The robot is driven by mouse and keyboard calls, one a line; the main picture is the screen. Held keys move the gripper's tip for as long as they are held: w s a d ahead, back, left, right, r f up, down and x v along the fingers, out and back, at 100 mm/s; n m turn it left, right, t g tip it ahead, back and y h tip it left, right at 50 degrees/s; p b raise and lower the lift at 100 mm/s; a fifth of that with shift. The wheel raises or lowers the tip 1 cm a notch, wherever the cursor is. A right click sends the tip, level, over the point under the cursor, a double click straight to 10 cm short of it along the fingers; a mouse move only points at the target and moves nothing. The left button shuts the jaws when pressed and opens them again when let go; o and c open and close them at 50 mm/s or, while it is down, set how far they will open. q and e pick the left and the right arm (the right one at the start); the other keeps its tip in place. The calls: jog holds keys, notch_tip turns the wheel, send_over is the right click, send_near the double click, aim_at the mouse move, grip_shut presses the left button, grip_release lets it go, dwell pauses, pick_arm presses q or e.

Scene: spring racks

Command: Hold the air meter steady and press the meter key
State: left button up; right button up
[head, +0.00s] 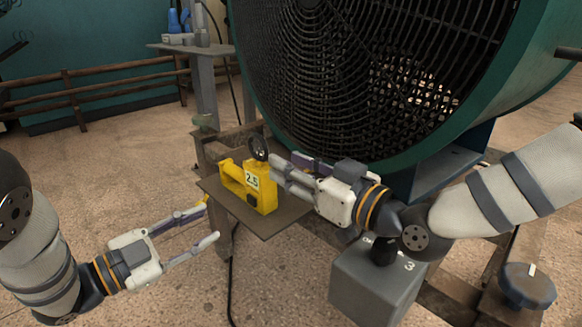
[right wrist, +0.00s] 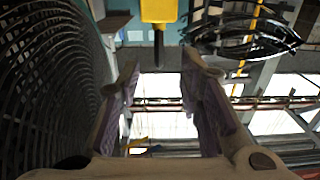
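The yellow air meter (head: 262,197) stands on a small brown shelf (head: 274,226) in front of the big fan. It has a label reading 2.5, a dark knob low on its front and a dark ring on top. My right gripper (head: 284,166) is just right of the meter's upper part; contact cannot be told. In the right wrist view its fingers (right wrist: 158,82) are apart, with a yellow block (right wrist: 158,11) and dark stem ahead of the gap. My left gripper (head: 210,220) is open and empty, left of and below the shelf. I cannot make out the meter key for certain.
The large green-rimmed fan (head: 345,75) stands close behind my right gripper. A grey box (head: 372,285) with a black knob and numbers is below my right arm. A blue knob (head: 527,285) is at lower right. Floor is free around the left gripper.

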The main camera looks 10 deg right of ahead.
aim_at(249, 145)
jog(key=x, duration=1.2)
jog(key=shift+f, duration=0.1)
grip_shut()
pick_arm(q)
jog(key=shift+c, duration=0.5)
dwell(1.5)
grip_shut()
dwell(0.4)
dwell(0.7)
